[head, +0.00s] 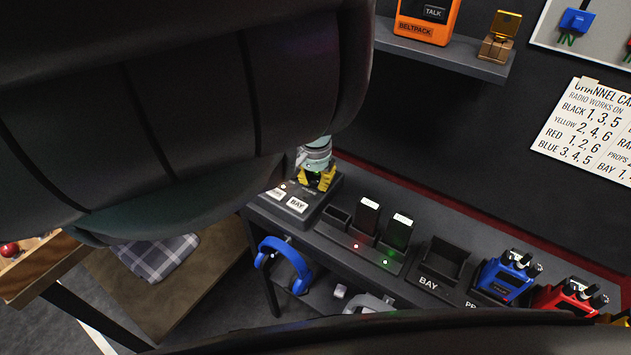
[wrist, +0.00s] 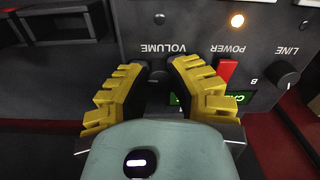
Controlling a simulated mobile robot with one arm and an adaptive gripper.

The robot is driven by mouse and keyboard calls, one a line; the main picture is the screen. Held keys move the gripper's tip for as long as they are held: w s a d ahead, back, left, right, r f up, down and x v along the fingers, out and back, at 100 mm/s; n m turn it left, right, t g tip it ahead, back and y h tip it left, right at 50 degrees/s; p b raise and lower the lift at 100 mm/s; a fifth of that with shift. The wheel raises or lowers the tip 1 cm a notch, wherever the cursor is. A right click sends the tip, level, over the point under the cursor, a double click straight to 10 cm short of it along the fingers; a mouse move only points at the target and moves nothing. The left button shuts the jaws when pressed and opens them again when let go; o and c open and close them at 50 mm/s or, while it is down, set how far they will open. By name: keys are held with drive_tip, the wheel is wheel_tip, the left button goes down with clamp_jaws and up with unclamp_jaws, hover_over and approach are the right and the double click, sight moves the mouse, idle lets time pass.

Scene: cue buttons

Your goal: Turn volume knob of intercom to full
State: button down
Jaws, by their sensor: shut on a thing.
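The intercom panel (wrist: 205,22) is dark grey and fills the top of the wrist view, its labels upside down. The volume knob (wrist: 157,76) is a small dark knob by the VOLUME label. My gripper (wrist: 162,66) has its yellow fingers shut on either side of the knob. The fingers and gripper body hide much of it, and I cannot make out its pointer. A red power switch (wrist: 227,70) and an orange lit lamp (wrist: 237,20) are beside it.
A black line knob (wrist: 286,75) and a partly covered green label (wrist: 243,97) are close to the fingers. In the head view, a charger (head: 350,245), blue radio (head: 507,277) and red radio (head: 572,297) stand on the bench. A blue headset (head: 283,262) hangs at its front.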

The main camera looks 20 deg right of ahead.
sight(315, 179)
drive_tip(key=m, duration=0.4)
drive_tip(key=shift+m+b, duration=0.3)
drive_tip(key=shift+b, duration=0.1)
idle(0.4)
drive_tip(key=c, duration=0.8)
unclamp_jaws()
wheel_tip(315, 179, up, 5)
drive_tip(key=shift+w, duration=0.15)
drive_tip(key=shift+r, duration=1.25)
